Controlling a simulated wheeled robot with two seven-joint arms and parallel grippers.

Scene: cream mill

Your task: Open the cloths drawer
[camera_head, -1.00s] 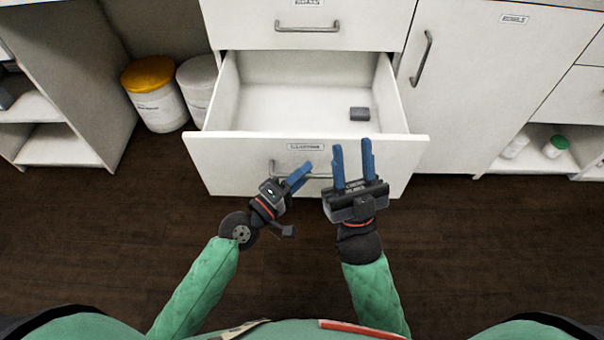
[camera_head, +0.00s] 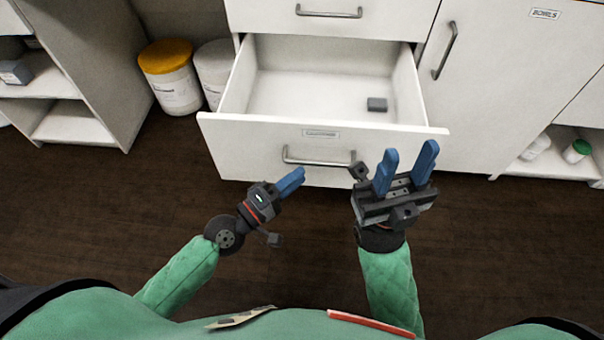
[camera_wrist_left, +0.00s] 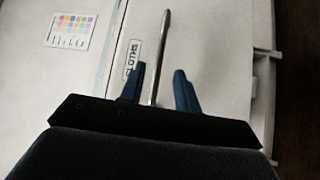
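A white drawer (camera_head: 240,140) stands pulled out in the head view, its inside showing. Its bar handle (camera_head: 318,160) is on the front, below a label too blurred to read there. In the left wrist view a label (camera_wrist_left: 132,60) reading CLOTHS sits beside a bar handle (camera_wrist_left: 162,50). My left gripper (camera_head: 298,175) is just in front of the drawer front, near the handle. In the wrist view its two blue fingers stand apart, with the handle seen between them and nothing gripped. My right gripper (camera_head: 406,165) is open and empty, right of the handle, fingers pointing up.
A small grey box (camera_head: 377,104) lies in the drawer. Another closed drawer (camera_head: 335,28) is above, and a cupboard door (camera_head: 500,80) is at right. Tubs (camera_head: 172,80) stand at left. A colour chart (camera_wrist_left: 70,30) shows in the wrist view. The dark floor in front is clear.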

